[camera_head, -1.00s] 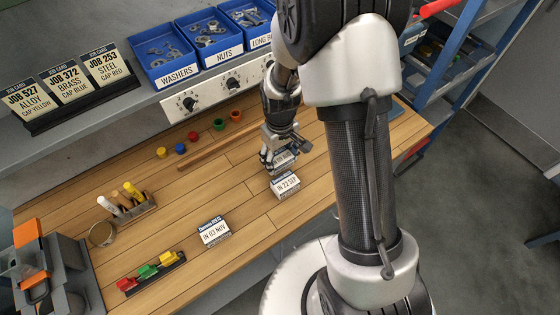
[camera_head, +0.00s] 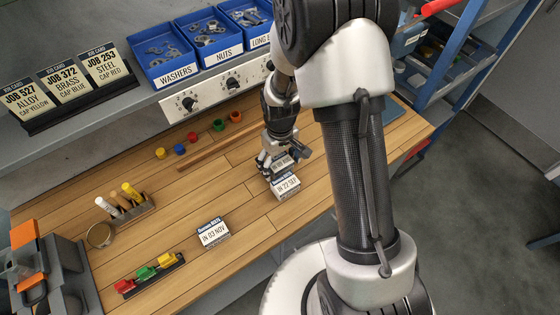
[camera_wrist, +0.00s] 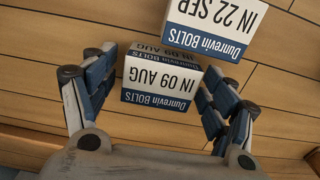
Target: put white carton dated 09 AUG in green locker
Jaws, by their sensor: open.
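The white carton dated 09 AUG (camera_wrist: 160,82) stands on the wooden bench, its label upside down in the wrist view. In the head view the same carton (camera_head: 281,162) is partly hidden by my gripper. My gripper (camera_wrist: 158,90) is open, with one finger on each side of this carton; gaps show between fingers and carton. It also shows in the head view (camera_head: 270,165). The carton dated 22 SEP (camera_head: 286,186) stands directly beside it, toward the bench's front; it also shows in the wrist view (camera_wrist: 215,22). No green locker is visible.
Another carton, IN 03 NOV (camera_head: 213,233), stands nearer the front edge. A wooden strip (camera_head: 215,151) and small coloured cups (camera_head: 219,125) lie behind my gripper. Blue bins (camera_head: 162,57) sit on the shelf. A blue rack (camera_head: 455,60) stands at right. Bare bench lies left of the gripper.

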